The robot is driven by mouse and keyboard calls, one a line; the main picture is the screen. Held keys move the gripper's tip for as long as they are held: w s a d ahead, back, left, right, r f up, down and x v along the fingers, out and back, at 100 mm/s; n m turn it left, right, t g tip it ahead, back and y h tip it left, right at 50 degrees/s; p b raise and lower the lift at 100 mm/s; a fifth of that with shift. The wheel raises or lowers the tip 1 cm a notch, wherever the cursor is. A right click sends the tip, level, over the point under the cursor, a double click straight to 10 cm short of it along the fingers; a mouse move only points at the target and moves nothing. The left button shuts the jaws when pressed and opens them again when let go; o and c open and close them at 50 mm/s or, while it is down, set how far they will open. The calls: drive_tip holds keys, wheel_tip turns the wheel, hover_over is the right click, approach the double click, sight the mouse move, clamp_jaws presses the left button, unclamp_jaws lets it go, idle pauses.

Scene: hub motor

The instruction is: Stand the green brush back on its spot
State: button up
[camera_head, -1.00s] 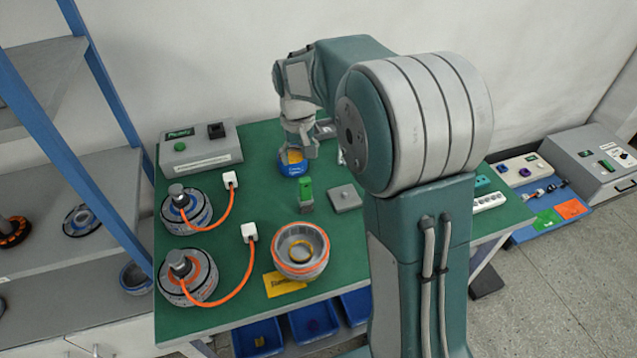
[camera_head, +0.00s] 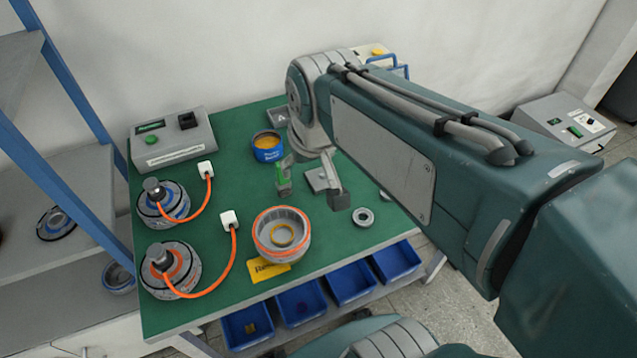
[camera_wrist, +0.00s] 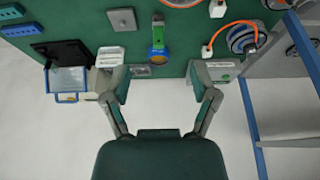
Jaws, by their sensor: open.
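The green brush (camera_head: 284,178) is on the green table, between a blue tin and a round grey housing with an orange rim. It looks upright in the head view, but I cannot tell how its foot rests. In the wrist view the brush (camera_wrist: 157,33) shows above the middle, just beyond the blue tin (camera_wrist: 157,52). My gripper (camera_wrist: 160,82) is open and empty, its two fingers apart with the brush ahead between their lines. In the head view my gripper (camera_head: 313,165) is near the brush, over a flat grey square plate (camera_head: 318,180). No marked spot for the brush is clear.
The blue tin (camera_head: 267,148) with yellow contents stands behind the brush. The housing (camera_head: 282,234) stands in front. Two motors (camera_head: 163,200) with orange cables and a grey control box (camera_head: 173,138) are at left. A small ring (camera_head: 363,217) lies right. Blue bins (camera_head: 350,284) hang in front.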

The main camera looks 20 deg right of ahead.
drive_tip(key=s+f+t, duration=0.1)
drive_tip(key=s, duration=0.6)
drive_tip(key=shift+s+t, duration=0.3)
